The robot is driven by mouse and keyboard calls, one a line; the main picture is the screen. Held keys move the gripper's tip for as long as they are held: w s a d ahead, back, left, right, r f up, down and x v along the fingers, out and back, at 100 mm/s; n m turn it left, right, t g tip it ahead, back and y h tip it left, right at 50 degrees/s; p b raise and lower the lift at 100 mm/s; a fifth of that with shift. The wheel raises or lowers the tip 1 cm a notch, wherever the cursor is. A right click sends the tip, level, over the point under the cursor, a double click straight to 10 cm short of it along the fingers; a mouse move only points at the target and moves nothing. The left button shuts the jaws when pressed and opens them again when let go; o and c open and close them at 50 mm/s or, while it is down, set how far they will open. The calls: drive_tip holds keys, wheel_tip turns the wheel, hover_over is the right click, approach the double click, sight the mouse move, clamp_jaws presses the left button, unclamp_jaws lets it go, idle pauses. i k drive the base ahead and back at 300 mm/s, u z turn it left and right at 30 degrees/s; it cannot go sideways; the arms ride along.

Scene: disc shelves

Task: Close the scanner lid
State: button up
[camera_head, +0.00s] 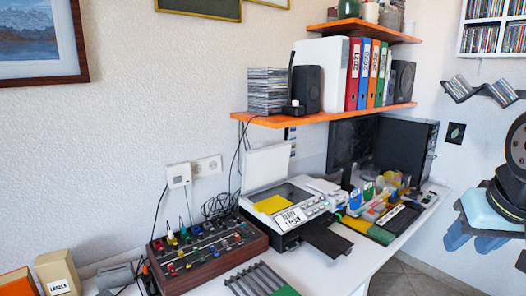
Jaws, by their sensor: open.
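The scanner (298,212) is a white and grey machine on the desk, with a control panel at its right and a black tray out front. Its white lid (267,169) stands raised at the back, close to the wall. The glass bed is exposed, with a yellow sheet (272,204) on it. A white printed label is on the scanner's front.
An orange shelf (330,115) with discs, speaker and binders hangs above the scanner. A mixer (207,247) with cables stands left of it. A monitor (352,145), black computer case (403,148) and colourful small items are to its right. Open floor (425,278) lies at bottom right.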

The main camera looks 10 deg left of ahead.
sight(262, 167)
drive_tip(key=z, duration=0.2)
drive_tip(key=i, duration=1.25)
drive_tip(key=u, duration=0.2)
